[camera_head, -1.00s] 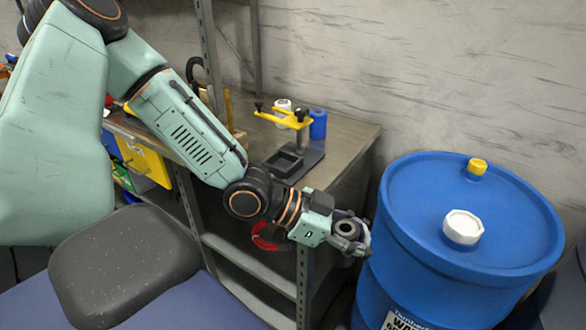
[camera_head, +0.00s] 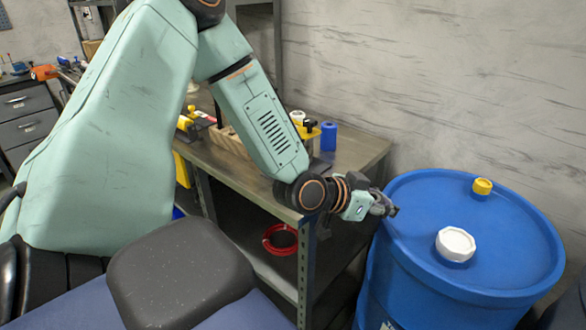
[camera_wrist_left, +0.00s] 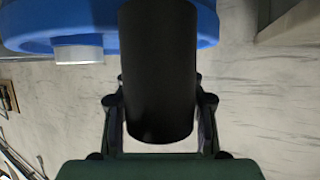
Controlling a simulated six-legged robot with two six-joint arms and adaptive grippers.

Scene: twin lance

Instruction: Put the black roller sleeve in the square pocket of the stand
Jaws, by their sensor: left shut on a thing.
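My left gripper (camera_head: 386,206) is out past the table's right front corner, near the left rim of the blue barrel. In the left wrist view the gripper's fingers (camera_wrist_left: 160,110) are shut on the black roller sleeve (camera_wrist_left: 158,65), a dark cylinder that fills the middle of the picture. In the head view the sleeve cannot be told apart from the dark fingers. The stand's yellow arm (camera_head: 313,133) shows on the table, behind my left arm. Its square pocket is hidden by my forearm. My right gripper is not in view.
The blue barrel (camera_head: 410,265) has a white cap (camera_head: 456,243) and a yellow cap (camera_head: 482,186). A blue cylinder (camera_head: 329,136) and a white one (camera_head: 297,117) stand by the stand. The table (camera_head: 365,152) has free room at its right end. A red coil (camera_head: 280,240) lies on the lower shelf.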

